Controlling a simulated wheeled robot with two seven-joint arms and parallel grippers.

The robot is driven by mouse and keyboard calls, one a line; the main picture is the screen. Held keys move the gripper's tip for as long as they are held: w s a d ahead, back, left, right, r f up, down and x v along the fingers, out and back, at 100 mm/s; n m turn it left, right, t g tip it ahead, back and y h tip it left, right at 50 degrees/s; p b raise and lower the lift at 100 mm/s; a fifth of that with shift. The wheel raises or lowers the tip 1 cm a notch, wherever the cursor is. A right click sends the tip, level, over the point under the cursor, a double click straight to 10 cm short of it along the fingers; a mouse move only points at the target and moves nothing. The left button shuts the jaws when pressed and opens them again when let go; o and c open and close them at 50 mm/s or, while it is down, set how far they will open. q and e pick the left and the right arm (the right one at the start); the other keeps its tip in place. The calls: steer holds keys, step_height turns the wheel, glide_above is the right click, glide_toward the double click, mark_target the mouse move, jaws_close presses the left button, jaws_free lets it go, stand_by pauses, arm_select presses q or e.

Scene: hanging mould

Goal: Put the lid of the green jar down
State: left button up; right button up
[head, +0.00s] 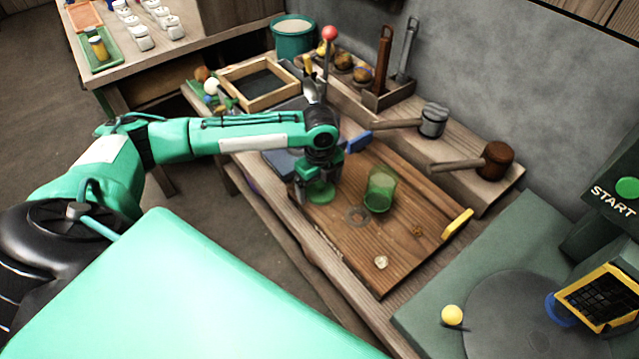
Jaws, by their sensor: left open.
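The green jar (380,189) is a see-through green cup shape standing on the wooden board (400,240); its top looks uncovered. A round green lid (321,192) is at the left part of the board, directly below my left gripper (318,187). My left gripper points down with its jaws open around or just above the lid. Whether the fingers touch the lid cannot be told. The lid appears to lie on the board, left of the jar. My right gripper is not in view.
A grey ring (358,215) and a small pale lump (381,262) lie on the board near the jar. Two mallets (432,120) (494,160) rest on the raised shelf behind. A wooden frame (259,83) stands at the back left. The board's front right is mostly clear.

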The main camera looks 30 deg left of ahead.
mark_target(320, 183)
arm_select(q)
steer(key=shift+r, duration=0.1)
step_height(320, 183, up, 5)
steer(key=shift+w+f, duration=0.1)
steer(key=shift+f, duration=0.05)
step_height(320, 183, up, 7)
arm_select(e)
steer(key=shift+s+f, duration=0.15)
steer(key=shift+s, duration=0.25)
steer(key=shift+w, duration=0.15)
